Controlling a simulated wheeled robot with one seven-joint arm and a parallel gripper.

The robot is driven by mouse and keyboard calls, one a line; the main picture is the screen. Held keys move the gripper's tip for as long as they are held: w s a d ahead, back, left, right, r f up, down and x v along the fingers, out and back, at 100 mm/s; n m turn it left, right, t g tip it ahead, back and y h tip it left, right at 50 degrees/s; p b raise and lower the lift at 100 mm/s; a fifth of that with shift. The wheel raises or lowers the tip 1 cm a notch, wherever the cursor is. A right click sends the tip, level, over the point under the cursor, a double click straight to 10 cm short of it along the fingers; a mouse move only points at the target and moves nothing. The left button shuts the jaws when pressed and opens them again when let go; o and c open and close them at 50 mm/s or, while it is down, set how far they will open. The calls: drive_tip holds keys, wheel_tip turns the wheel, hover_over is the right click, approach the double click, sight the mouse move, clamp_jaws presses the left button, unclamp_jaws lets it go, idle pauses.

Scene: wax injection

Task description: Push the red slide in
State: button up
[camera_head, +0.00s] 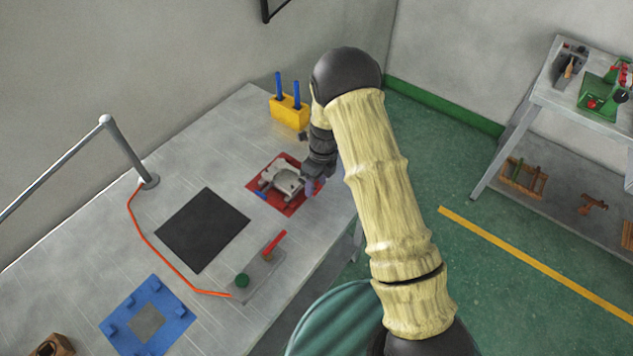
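A red bar (274,243), which looks like the red slide, lies at the far end of a small grey block (262,272) with a green knob (242,281). I cannot tell how far in it sits. A red plate (292,207) lies farther back on the table, with a light grey metal fixture (284,179) on it. My gripper (311,186) points down at the right edge of this plate, beside the fixture. It is beyond the red bar and apart from it. Its fingers are small and partly hidden, so I cannot tell whether they are open or touching anything.
A yellow block (290,112) with blue pegs stands behind my gripper. A black mat (203,230), a blue fixture (122,316) and an orange cable (158,249) lie to the left. A lamp post (126,150) rises at the table's left edge. A second table (590,113) stands right.

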drive_tip(key=c, duration=0.9)
drive_tip(key=shift+w+a, duration=0.3)
drive_tip(key=shift+a, duration=0.2)
drive_tip(key=shift+w+a, duration=0.25)
drive_tip(key=shift+a, duration=0.25)
drive_tip(key=shift+w, duration=0.25)
drive_tip(key=shift+w+d, duration=0.1)
drive_tip(key=shift+w, duration=0.05)
drive_tip(key=o, duration=1.4)
drive_tip(key=shift+d, duration=0.2)
drive_tip(key=shift+a, duration=0.25)
drive_tip(key=shift+s+a, duration=0.15)
drive_tip(key=shift+s, duration=0.1)
drive_tip(key=shift+w+d+r, duration=0.2)
drive_tip(key=shift+r, duration=0.2)
wheel_tip(320, 180, up, 16)
drive_tip(key=w+d+b, duration=0.2)
drive_tip(key=shift+w+r+b, duration=0.15)
drive_tip(key=shift+w+b, duration=0.1)
drive_tip(key=shift+b, duration=0.1)
